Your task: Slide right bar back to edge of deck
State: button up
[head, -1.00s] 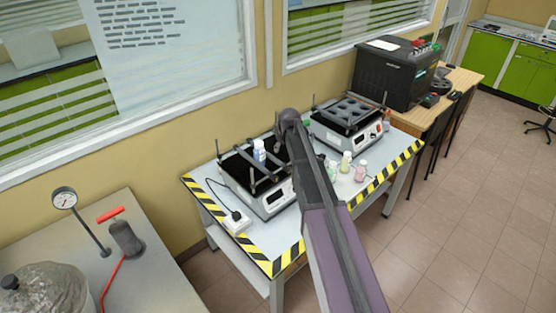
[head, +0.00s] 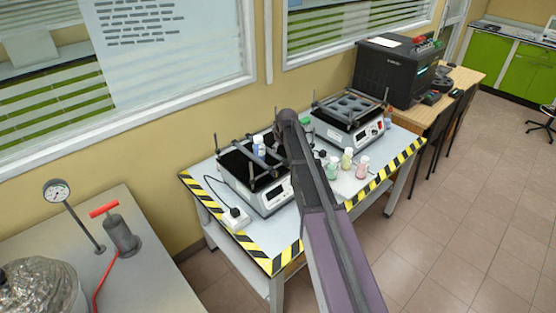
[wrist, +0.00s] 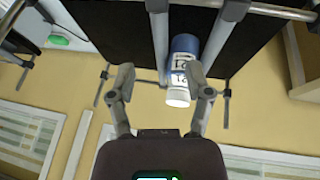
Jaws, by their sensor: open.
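The left shaker (head: 268,201) has a dark deck (head: 237,168) with metal bars across it. A blue bottle with a white cap (head: 258,146) stands among the bars; the wrist view shows this bottle (wrist: 182,70) between two bars. The right bar (wrist: 158,35) appears left of the bottle there, as that view is turned around. The other bar (wrist: 222,38) is on the bottle's other side. My gripper (wrist: 160,76) is open, its fingers apart on either side of the right bar's end and the bottle cap. Contact cannot be told. My arm hides the gripper in the head view.
A second shaker (head: 352,122) stands to the right on the hazard-taped table (head: 258,262). Several small bottles (head: 347,158) stand in front of it. A power strip (head: 234,219) lies at the left. The wall (wrist: 150,115) is close behind the deck.

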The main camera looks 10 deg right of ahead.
aim_at(277, 155)
jog(key=shift+b+x, duration=3.6)
jog(key=shift+x, duration=0.7)
grip_shut()
